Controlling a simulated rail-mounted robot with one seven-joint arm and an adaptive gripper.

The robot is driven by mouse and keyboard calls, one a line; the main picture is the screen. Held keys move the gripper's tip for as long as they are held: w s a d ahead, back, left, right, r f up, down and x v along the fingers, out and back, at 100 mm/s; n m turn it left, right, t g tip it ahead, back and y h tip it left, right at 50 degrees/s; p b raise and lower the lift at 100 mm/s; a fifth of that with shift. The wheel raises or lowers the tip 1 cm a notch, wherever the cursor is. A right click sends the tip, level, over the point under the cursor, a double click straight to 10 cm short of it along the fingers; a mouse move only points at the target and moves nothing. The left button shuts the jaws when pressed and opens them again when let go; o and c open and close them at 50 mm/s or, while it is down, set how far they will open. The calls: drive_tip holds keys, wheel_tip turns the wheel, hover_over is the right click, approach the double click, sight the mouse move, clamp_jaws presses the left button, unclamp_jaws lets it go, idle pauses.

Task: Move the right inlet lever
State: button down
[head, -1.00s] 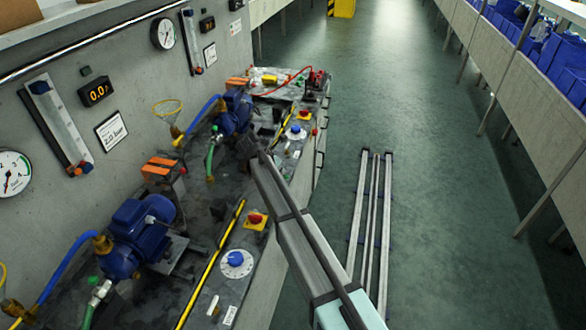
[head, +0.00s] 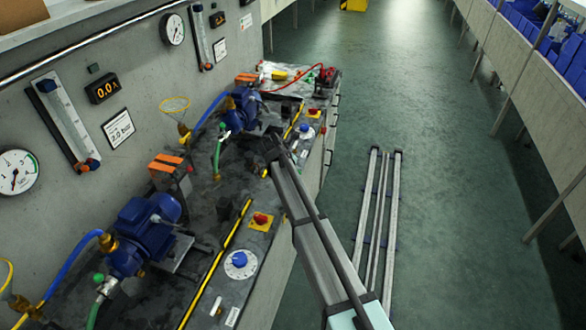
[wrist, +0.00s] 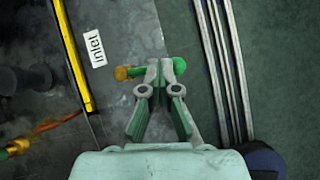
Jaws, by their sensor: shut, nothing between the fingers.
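In the wrist view, a lever with a green end (wrist: 180,65) lies just beyond my gripper's (wrist: 161,66) fingertips. A brass-coloured fitting (wrist: 122,73) shows left of the fingertips, beside a white "Inlet" label (wrist: 95,48). The fingers are shut with nothing between them. They cover the part between the fitting and the green end, so I cannot tell whether they touch it. In the head view, my gripper (head: 272,148) is over the bench beside the far blue pump (head: 242,108). I cannot make out the lever there.
The near blue pump (head: 145,230) stands on the dark bench, with a red knob (head: 261,218) and a blue dial (head: 240,262) along its front. A yellow strip (wrist: 70,55) runs left of the label. Rails (head: 380,200) lie on the open green floor.

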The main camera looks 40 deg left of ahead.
idle(0.6)
drive_tip(key=shift+s+a, duration=0.5)
drive_tip(key=shift+a, duration=0.05)
